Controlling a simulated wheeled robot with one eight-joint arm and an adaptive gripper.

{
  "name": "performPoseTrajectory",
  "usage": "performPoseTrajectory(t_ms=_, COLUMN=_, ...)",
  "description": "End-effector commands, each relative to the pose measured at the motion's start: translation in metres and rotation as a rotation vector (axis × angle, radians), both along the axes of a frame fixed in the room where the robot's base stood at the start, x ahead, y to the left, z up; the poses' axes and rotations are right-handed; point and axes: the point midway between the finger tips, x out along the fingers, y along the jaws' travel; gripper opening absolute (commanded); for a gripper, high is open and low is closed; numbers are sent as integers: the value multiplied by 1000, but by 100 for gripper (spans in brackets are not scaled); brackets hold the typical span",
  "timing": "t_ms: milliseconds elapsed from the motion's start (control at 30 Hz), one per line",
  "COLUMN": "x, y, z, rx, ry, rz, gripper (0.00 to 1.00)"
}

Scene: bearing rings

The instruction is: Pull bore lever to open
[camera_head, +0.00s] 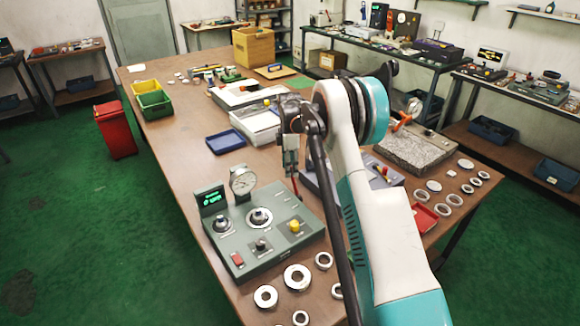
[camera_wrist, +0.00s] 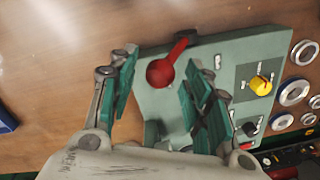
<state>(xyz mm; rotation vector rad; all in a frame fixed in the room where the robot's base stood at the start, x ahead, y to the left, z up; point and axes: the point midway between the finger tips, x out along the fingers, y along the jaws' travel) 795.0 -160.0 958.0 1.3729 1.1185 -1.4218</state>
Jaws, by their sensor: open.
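The grey-green bore gauge panel (camera_head: 237,262) stands on the table; it also shows in the wrist view (camera_wrist: 222,52). The red lever (camera_wrist: 162,72) has a round knob and a short arm running up right to a dark pivot at the panel's edge. My gripper (camera_wrist: 160,68) is open, with one finger on either side of the red knob in this view. Whether they touch it I cannot tell. In the head view my gripper (camera_head: 291,172) hangs over the panel's far right corner, and the lever is mostly hidden there.
The panel carries a yellow knob (camera_head: 295,226), a dial gauge (camera_head: 243,181) and a small green display (camera_head: 212,200). Several metal rings (camera_head: 297,277) lie in front and to the right.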

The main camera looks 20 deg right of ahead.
Motion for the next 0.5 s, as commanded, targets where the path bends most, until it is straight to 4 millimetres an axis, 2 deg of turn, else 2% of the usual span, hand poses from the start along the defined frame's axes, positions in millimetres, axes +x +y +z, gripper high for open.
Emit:
performPoseTrajectory(t_ms=67, x=0, y=0, z=0, rx=0, ry=0, rz=0, gripper=43)
performPoseTrajectory(t_ms=200, x=0, y=0, z=0, rx=0, ry=0, rz=0, gripper=11)
performPoseTrajectory(t_ms=267, x=0, y=0, z=0, rx=0, ry=0, rz=0, gripper=0)
performPoseTrajectory(t_ms=500, x=-1, y=0, z=1, rx=1, ry=-5, rz=0, gripper=0)
